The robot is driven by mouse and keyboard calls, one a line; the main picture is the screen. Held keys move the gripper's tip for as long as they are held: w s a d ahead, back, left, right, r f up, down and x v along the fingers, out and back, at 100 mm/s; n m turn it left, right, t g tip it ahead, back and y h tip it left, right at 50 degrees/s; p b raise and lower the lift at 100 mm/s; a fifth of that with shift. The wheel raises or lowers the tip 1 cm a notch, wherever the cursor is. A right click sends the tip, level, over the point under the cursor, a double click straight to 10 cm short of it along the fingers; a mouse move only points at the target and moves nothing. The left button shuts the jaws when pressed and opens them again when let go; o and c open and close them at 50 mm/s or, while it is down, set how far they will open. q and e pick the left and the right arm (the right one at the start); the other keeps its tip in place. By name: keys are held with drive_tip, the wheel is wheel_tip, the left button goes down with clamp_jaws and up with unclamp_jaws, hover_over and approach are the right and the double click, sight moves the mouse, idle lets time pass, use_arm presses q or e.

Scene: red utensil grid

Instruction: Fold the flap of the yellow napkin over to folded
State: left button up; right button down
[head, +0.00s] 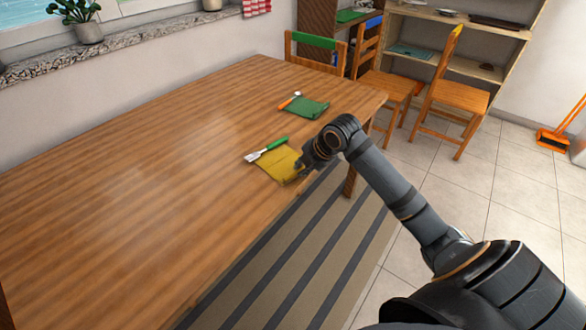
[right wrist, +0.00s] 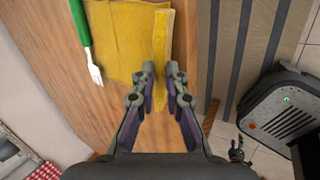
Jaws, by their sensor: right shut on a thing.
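The yellow napkin (head: 277,166) lies on the wooden table (head: 150,170) near its front edge. In the right wrist view the napkin (right wrist: 125,40) fills the top, with a narrow raised strip, its flap (right wrist: 162,45), along its right side. My right gripper (head: 302,168) is at the napkin's near right edge. In the right wrist view its fingers (right wrist: 162,75) are closed on the end of the flap. A fork with a green handle (head: 270,148) lies along the napkin's far left side. My left gripper is not in view.
A green napkin (head: 308,107) with an orange-handled utensil (head: 290,100) lies farther back on the table. Wooden chairs (head: 460,95) stand beyond the table. A striped rug (head: 310,250) lies below the front edge. The table's left part is clear.

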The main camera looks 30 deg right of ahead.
drive_tip(key=shift+w+a+r+g+p, duration=0.1)
drive_tip(key=shift+w+r+g+p, duration=0.2)
drive_tip(key=shift+r+g+p, duration=0.8)
drive_tip(key=shift+w+t+p, duration=0.15)
drive_tip(key=shift+t+p, duration=0.15)
drive_tip(key=shift+p, duration=1.05)
drive_tip(key=shift+f, duration=0.1)
